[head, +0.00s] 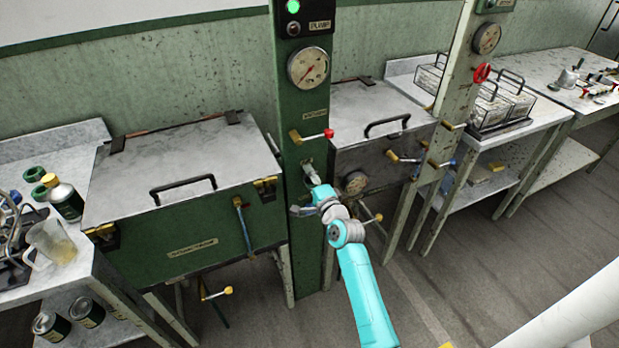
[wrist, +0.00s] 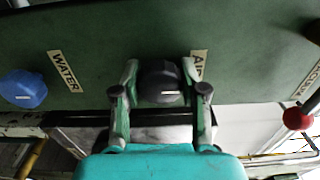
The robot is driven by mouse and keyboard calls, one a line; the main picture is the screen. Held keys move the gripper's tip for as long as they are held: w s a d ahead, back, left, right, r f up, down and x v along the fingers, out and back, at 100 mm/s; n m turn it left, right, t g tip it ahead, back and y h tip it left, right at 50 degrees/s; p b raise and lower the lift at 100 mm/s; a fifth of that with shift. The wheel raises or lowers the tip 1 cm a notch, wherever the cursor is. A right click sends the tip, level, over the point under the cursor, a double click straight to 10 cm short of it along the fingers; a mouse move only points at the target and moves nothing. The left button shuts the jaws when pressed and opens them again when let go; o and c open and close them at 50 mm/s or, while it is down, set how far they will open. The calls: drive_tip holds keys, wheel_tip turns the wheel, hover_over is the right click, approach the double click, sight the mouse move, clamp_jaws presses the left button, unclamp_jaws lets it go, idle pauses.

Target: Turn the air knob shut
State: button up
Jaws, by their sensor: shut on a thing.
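The air knob (wrist: 160,78) is a dark round knob with a short white mark, on a green panel in the wrist view. Its AIR label (wrist: 198,66) is partly covered by a finger. My gripper (wrist: 160,92) has one finger on each side of the knob and is shut on it. The white mark lies about level in the wrist picture. In the head view my gripper (head: 309,177) reaches the green column (head: 292,155) below the red-tipped lever; the knob cannot be made out clearly there.
A blue knob (wrist: 23,89) labelled WATER sits left of the air knob. A red-tipped lever (head: 312,136) is just above my gripper, below a gauge (head: 308,67). Lidded basins (head: 178,165) flank the column. A side table (head: 20,280) with bottles stands left.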

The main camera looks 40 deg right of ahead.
drive_tip(key=o, duration=1.1)
drive_tip(key=shift+o, duration=0.2)
drive_tip(key=v, duration=1.2)
drive_tip(key=s+a+f+n+g+y, duration=0.1)
drive_tip(key=s+a+f+n, duration=0.35)
drive_tip(key=s+a, duration=0.45)
drive_tip(key=s+a+f+n+g, duration=0.1)
drive_tip(key=s+a+f+n, duration=0.2)
drive_tip(key=s+a+n, duration=0.5)
drive_tip(key=s+a+r+n+y, duration=0.1)
drive_tip(key=s+a+r+n, duration=0.1)
drive_tip(key=s, duration=0.5)
drive_tip(key=s+a+r+n+y, duration=0.1)
drive_tip(key=s+a+r+n, duration=0.1)
drive_tip(key=s, duration=0.5)
drive_tip(key=s+a+r+n+y, duration=0.2)
drive_tip(key=s+n, duration=0.3)
drive_tip(key=s, duration=0.3)
drive_tip(key=shift+r+g, duration=0.3)
drive_tip(key=shift+r, duration=0.5)
